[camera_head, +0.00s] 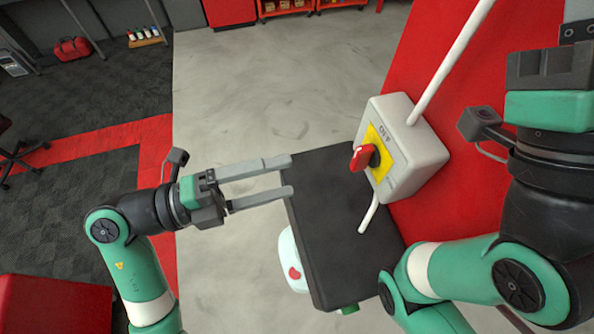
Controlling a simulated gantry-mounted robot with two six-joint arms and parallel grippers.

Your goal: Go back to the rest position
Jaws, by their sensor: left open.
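My left gripper (291,175) comes in from the left with its two grey fingers apart and nothing between them. Its fingertips are at the left edge of a dark flat panel or box top (340,225) as seen from above; whether they touch it I cannot tell. My right arm stands at the right. Its gripper body (550,70) shows near the right edge, and its fingertips are not visible, so its opening is hidden.
A light grey switch box (415,160) with a yellow plate and red rotary knob (362,157) stands beside the dark panel. A white pole (450,65) rises from it. A white object with a red mark (293,262) sits below the panel's left edge. Grey floor (260,90) is open.

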